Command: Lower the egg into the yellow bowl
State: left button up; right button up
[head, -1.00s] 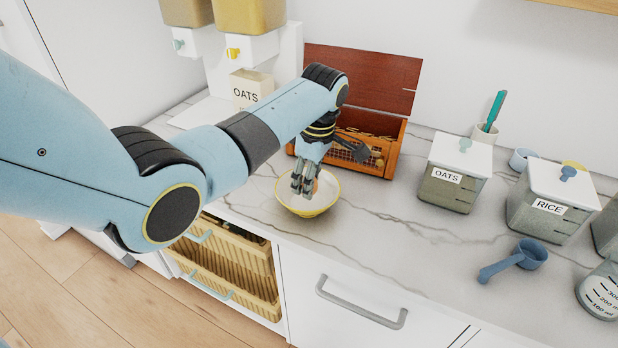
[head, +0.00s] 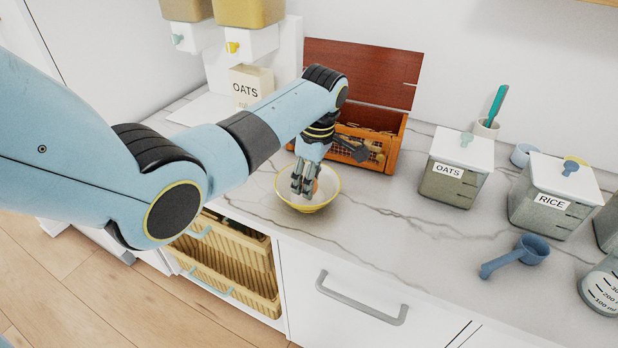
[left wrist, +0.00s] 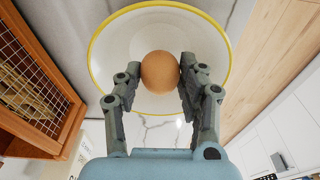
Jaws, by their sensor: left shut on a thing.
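The egg (left wrist: 160,72) is brown and shows clearly in the left wrist view, between the two fingers of my left gripper (left wrist: 158,80). In the head view my left gripper (head: 306,188) points down into the yellow bowl, and its fingers hide most of the egg. The gripper is shut on the egg. The yellow bowl (head: 322,204) is white inside with a yellow rim and stands on the marble counter. It also shows in the left wrist view (left wrist: 112,62), behind the egg. I cannot tell whether the egg touches the bowl. My right gripper is not in view.
An open wooden box (head: 392,148) with mesh front stands just behind the bowl. Canisters labelled oats (head: 452,182) and rice (head: 545,202), a blue scoop (head: 525,254) and a measuring jug (head: 603,288) stand to the right. The counter (head: 385,222) right of the bowl is clear.

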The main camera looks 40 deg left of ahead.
pick_arm(q)
jog(key=shift+f+b, duration=0.45)
jog(key=shift+f, duration=0.25)
dwell(0.4)
jog(key=o, duration=0.8)
jog(key=r, duration=0.4)
jog(key=d+r, duration=0.1)
jog(key=r, duration=0.7)
jog(key=shift+w+d, duration=0.15)
jog(key=shift+d, duration=0.1)
